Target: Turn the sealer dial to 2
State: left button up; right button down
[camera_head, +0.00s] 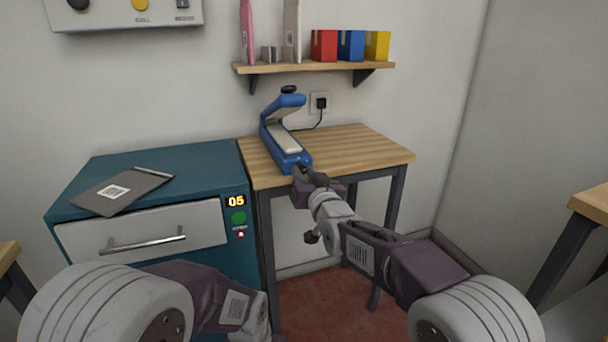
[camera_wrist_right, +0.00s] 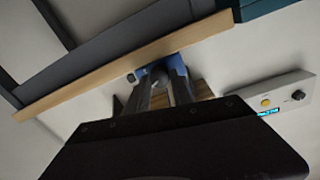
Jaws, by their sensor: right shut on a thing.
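The blue sealer (camera_head: 279,135) stands on the small wooden table, its upper arm raised and its black-tipped end up. Its front end faces me, where the dial sits. My right gripper (camera_head: 297,171) is at that front end, shut on the dial, which its fingers mostly hide in the head view. In the right wrist view the grey dial (camera_wrist_right: 158,76) shows between the two fingers, against the blue sealer body (camera_wrist_right: 176,66). I cannot read the dial's numbers or its setting. My left arm is at the bottom left of the head view; its fingers do not show.
The wooden table (camera_head: 363,149) is clear right of the sealer. A shelf (camera_head: 315,67) with boxes hangs above. The wall outlet (camera_head: 320,103) holds a plug.

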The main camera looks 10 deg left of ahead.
jog(key=m, duration=0.5)
jog(key=shift+b, duration=0.35)
jog(key=shift+m+b, duration=0.3)
jog(key=shift+m, duration=2)
jog(key=c, duration=1.1)
grip_release()
jog(key=shift+d, duration=0.1)
jog(key=p+v, duration=0.1)
jog(key=v, duration=0.8)
jog(key=shift+r+p, duration=0.15)
jog(key=shift+p, duration=0.25)
